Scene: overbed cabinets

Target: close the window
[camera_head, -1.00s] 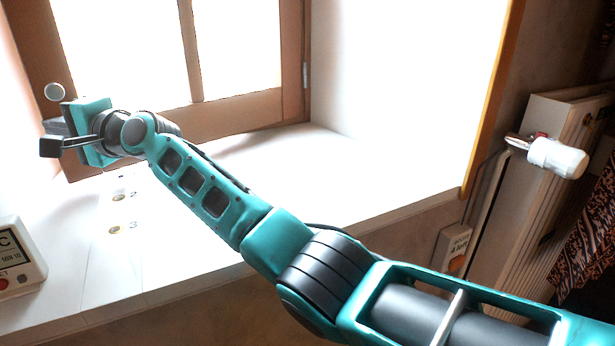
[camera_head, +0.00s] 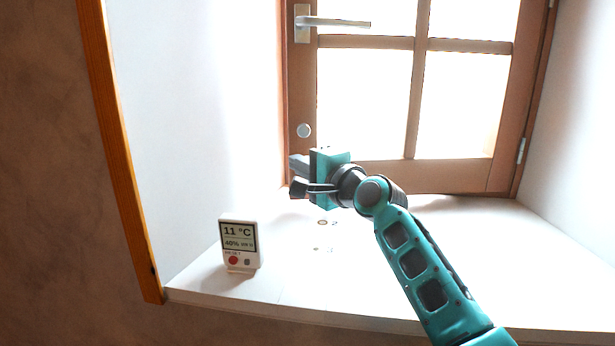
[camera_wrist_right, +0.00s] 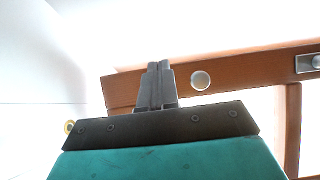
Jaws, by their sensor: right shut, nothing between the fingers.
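The window (camera_head: 400,178) is a brown wooden sash with glowing panes, hinged at its right side. Its silver handle (camera_head: 338,22) lies level at the upper left, pointing right. A round pale disc (camera_head: 304,131) is on the sash's left upright; it also shows in the right wrist view (camera_wrist_right: 201,80). The sash looks shut or nearly so; I cannot tell whether a gap is left. My right gripper (camera_head: 296,178) is shut and empty at the sash's lower left corner, below the disc. I cannot tell whether it touches the wood. My left gripper is not in view.
The white sill (camera_head: 450,260) is mostly clear, with small numbered spots below my gripper. A white thermometer display (camera_head: 240,243) reading 11 °C stands at the sill's front left. White side walls (camera_head: 200,120) flank the window, and an orange wooden edge (camera_head: 118,150) runs down the left.

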